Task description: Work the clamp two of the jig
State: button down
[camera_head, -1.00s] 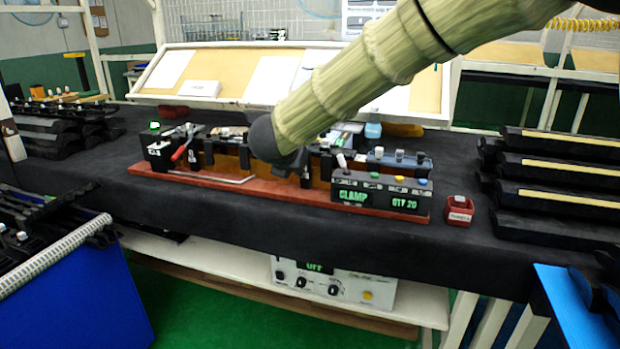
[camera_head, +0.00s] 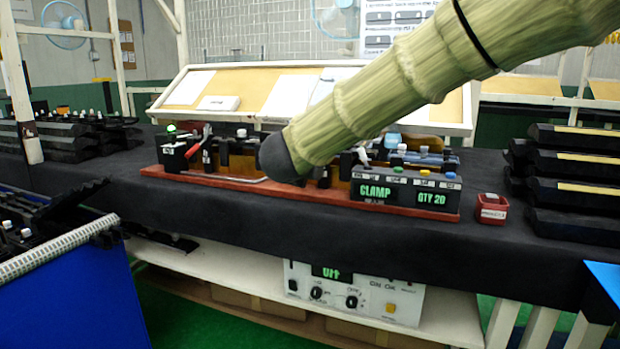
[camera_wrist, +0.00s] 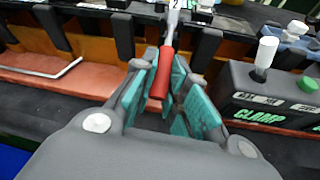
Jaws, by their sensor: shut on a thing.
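The jig (camera_head: 235,184) is a red-brown base on the black bench, with black clamp blocks and orange-brown parts along it. In the wrist view, the red handle (camera_wrist: 161,78) of the clamp marked 2 stands between the teal pads of my gripper (camera_wrist: 166,66), which is shut on it. The handle's metal shank runs up towards the label. In the head view my arm hides the gripper and this clamp. Another clamp's red handle (camera_head: 196,147) stands raised and tilted at the left end. The control box (camera_head: 400,192) reads "CLAMP" and "QTY 20"; a green lamp (camera_head: 171,129) shows at the far left.
A white-capped lever (camera_wrist: 266,55) and a green button (camera_wrist: 307,84) stand on the box, right of my gripper. A bent metal rod (camera_wrist: 45,71) lies left on the base. A small red bin (camera_head: 491,209) and stacked black trim parts (camera_head: 570,175) are further right.

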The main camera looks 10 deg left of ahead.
jog(key=shift+f+b, duration=0.15)
jog(key=shift+b, duration=0.55)
jog(key=c, duration=1.4)
grip_release()
jog(key=shift+c, duration=0.2)
jog(key=v, duration=1.2)
jog(key=shift+f, duration=0.3)
jog(key=shift+d, duration=0.1)
